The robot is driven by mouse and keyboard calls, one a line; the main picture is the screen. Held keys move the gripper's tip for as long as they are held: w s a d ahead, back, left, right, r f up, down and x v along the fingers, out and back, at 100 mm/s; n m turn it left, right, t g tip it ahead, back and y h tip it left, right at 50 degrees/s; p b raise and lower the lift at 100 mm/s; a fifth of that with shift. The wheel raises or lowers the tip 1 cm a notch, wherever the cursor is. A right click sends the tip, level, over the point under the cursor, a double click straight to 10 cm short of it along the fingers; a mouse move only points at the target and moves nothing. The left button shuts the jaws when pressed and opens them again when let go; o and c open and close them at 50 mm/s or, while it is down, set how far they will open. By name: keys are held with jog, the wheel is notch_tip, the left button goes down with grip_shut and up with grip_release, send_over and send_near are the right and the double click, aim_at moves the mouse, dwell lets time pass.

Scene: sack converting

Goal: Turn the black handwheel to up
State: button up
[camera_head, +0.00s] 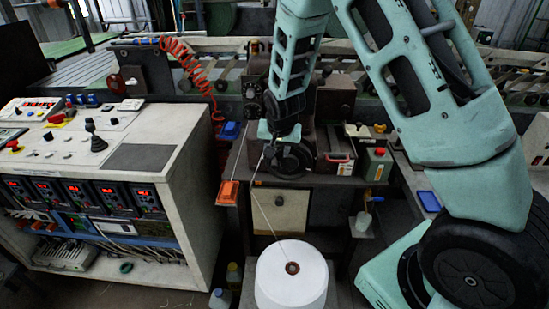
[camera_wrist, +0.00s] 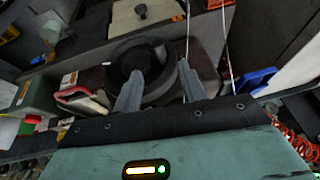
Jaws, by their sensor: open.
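The black handwheel (camera_head: 290,160) is on the front of the dark machine, above the bench edge, partly hidden behind my gripper in the head view. In the wrist view the handwheel (camera_wrist: 142,70) is a black ring with a round hub. My gripper (camera_head: 274,150) is at the handwheel's left side in the head view. In the wrist view my gripper (camera_wrist: 158,75) is open. One finger overlaps the ring and the other lies near its rim. I cannot tell whether either finger touches the wheel. No up mark is readable on it.
A white thread cone (camera_head: 291,275) stands below, its thread running up past the handwheel. A control cabinet (camera_head: 182,150) is on the left.

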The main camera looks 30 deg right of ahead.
aim_at(275, 161)
jog(key=p+x, duration=0.1)
jog(key=x, duration=0.5)
jog(key=shift+w+f, duration=0.15)
jog(key=shift+f, duration=0.2)
grip_shut()
